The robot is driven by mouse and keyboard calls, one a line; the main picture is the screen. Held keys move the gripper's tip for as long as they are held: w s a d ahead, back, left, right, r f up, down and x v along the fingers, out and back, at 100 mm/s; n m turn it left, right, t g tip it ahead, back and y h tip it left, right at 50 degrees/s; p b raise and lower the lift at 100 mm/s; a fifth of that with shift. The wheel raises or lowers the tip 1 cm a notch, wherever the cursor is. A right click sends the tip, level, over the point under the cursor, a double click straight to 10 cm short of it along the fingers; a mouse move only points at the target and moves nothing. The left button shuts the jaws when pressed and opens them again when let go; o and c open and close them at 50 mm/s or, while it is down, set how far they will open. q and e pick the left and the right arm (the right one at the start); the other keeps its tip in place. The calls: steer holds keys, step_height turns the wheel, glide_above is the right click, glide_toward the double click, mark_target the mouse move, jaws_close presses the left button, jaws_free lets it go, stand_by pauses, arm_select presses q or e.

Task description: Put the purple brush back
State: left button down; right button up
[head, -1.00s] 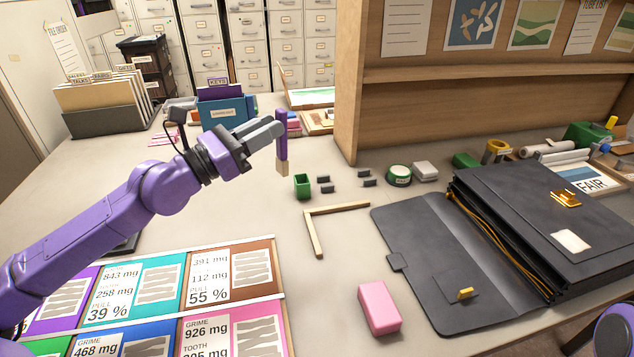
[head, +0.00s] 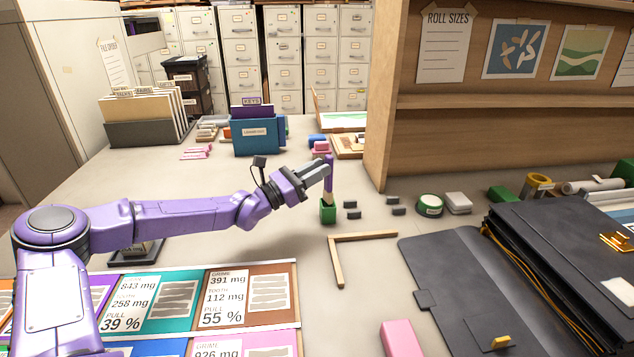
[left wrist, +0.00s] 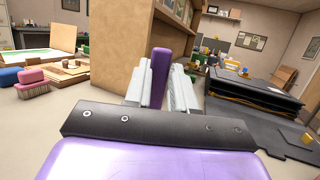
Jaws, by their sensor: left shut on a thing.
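The purple brush (head: 329,177) is upright in my left gripper (head: 322,170), bristles down. Its pale lower end is at the mouth of the small green holder (head: 328,213); I cannot tell how far inside it is. In the left wrist view the purple handle (left wrist: 160,76) stands between the two grey fingers of my left gripper (left wrist: 160,90), which are shut on it. The holder is hidden in that view. My right gripper is not in view.
Several small dark blocks (head: 351,204) lie just right of the holder. A wooden corner piece (head: 338,262) lies in front. A green tape roll (head: 429,206), black briefcase (head: 450,275) and pink block (head: 401,340) are to the right. A wooden shelf panel (head: 377,120) stands behind.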

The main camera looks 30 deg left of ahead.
arm_select(q)
steer(key=shift+w+f+p, duration=0.2)
steer(key=shift+f+p, duration=0.35)
steer(key=shift+f, duration=1.2)
steer(key=c, duration=0.9)
jaws_free()
steer(key=shift+c, duration=0.2)
steer(key=v, duration=0.7)
steer(key=shift+s, duration=0.25)
steer(key=shift+a, duration=0.1)
